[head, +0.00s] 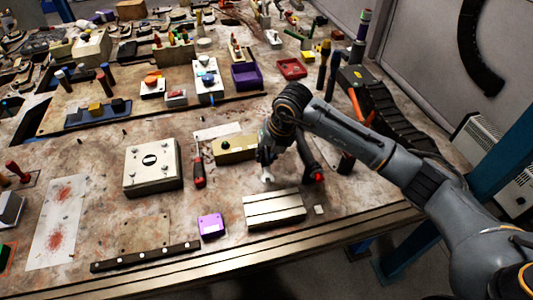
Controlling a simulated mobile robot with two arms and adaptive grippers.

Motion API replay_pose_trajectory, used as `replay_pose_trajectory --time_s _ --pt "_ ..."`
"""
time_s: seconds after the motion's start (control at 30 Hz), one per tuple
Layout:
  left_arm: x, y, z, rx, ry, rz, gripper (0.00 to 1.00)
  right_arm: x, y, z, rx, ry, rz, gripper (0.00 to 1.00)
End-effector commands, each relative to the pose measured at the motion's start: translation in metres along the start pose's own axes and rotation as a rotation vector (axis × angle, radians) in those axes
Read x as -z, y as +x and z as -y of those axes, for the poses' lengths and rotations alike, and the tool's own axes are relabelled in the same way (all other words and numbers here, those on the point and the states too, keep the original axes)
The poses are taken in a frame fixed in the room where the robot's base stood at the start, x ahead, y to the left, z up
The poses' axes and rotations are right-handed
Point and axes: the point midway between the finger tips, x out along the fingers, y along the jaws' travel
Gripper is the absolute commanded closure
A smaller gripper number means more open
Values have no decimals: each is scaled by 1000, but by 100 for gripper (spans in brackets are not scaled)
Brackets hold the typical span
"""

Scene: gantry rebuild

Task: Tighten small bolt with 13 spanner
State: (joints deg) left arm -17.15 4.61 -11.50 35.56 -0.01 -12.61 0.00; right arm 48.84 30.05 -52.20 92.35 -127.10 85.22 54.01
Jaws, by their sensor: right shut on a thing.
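My right gripper (266,157) reaches in from the right, low over the bench, pointing down. It is shut on a small pale metal piece (267,178) that looks like the spanner; its size mark cannot be read, and the fingers hide most of it. It is just behind a grooved silver block (273,209) and beside the right end of a brass-coloured block (236,149) with a dark green-black knob. A square off-white box (152,166) with bolt heads near its corners stands to the left. I cannot tell which is the small bolt. My left gripper is not in view.
A red-and-black screwdriver (199,171) lies between the off-white box and the brass-coloured block. A purple bin (246,76) and a red tray (291,68) stand farther back.

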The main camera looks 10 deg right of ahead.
Motion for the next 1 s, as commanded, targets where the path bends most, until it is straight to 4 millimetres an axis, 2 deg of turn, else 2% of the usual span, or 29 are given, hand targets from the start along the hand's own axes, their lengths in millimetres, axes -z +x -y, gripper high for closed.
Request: replay_pose_trajectory --time_s 1.0 --pt "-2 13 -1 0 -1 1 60 3 15 4 0 0 0 100"
